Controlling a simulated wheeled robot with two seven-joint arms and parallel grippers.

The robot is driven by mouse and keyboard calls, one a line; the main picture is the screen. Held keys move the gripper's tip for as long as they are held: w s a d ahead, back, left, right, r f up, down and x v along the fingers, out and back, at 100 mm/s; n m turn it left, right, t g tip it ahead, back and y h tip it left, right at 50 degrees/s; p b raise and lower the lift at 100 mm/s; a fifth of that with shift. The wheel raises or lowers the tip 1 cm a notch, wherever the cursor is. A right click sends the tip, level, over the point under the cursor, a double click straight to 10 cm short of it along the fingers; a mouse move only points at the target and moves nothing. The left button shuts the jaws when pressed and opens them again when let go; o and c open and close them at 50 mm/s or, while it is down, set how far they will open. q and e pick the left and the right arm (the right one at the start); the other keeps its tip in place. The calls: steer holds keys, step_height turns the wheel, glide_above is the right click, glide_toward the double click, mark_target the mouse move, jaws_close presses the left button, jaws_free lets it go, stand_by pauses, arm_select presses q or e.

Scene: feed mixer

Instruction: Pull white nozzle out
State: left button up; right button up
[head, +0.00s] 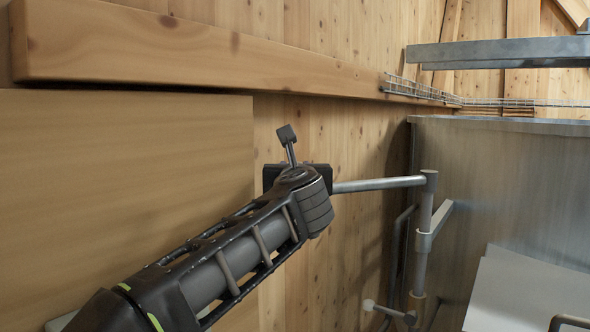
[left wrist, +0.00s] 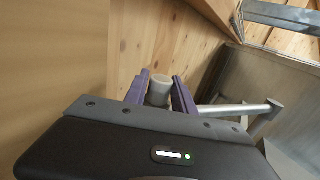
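My right gripper is not in view.
The pipe joins an upright pipe (head: 423,235) beside a large metal machine (head: 500,170) on the right. A wooden beam (head: 200,50) crosses above my arm, and a wooden panel (head: 120,180) stands at left. A wire tray (head: 420,90) runs along the wall.

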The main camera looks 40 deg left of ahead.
arm_select(q)
jaws_close()
stand_by(0.6)
